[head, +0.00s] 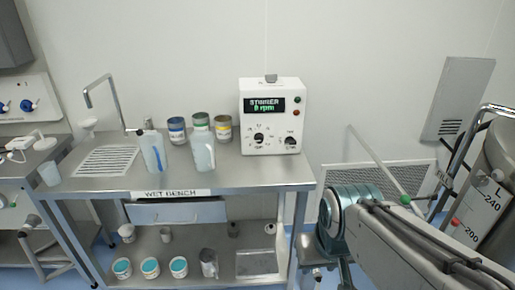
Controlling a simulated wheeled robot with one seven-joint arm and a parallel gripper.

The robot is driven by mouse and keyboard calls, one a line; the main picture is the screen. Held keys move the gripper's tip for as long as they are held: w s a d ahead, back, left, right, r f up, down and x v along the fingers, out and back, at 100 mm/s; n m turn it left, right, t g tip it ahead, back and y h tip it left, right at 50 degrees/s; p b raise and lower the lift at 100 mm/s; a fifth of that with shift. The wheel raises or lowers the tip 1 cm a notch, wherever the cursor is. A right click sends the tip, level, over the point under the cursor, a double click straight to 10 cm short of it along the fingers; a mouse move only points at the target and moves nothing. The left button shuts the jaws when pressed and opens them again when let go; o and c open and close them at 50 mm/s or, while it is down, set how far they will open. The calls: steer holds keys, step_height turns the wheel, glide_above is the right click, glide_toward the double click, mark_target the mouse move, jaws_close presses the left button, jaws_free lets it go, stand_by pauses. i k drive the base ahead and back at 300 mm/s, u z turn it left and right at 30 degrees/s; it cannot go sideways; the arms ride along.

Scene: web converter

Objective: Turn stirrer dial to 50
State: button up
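The white stirrer control box (284,88) stands at the right end of the wet bench, against the wall. Its dark display (264,106) reads "STIRRER" and "0 rpm" in green. A black dial with scale marks around it (259,138) sits low on the left of the front panel. A second black knob (291,141) sits to its right. The lettering and dial pointers are too small to read surely. My gripper cannot be seen; only part of my arm shows at the lower right, apart from the box.
The steel bench (232,174) has bare room in front of the box. Two translucent jugs (201,152) and several labelled tins (222,128) stand left of it. A curved tap (105,88) rises over the drainer. A large steel vessel (500,150) and pipes are at right.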

mark_target(259, 137)
steer(key=k, duration=0.9)
steer(key=u, duration=0.7)
steer(key=i, duration=0.65)
steer(key=u, duration=0.65)
steer(key=i, duration=0.7)
steer(key=z, duration=0.7)
steer(key=i, duration=0.7)
steer(key=z, duration=0.75)
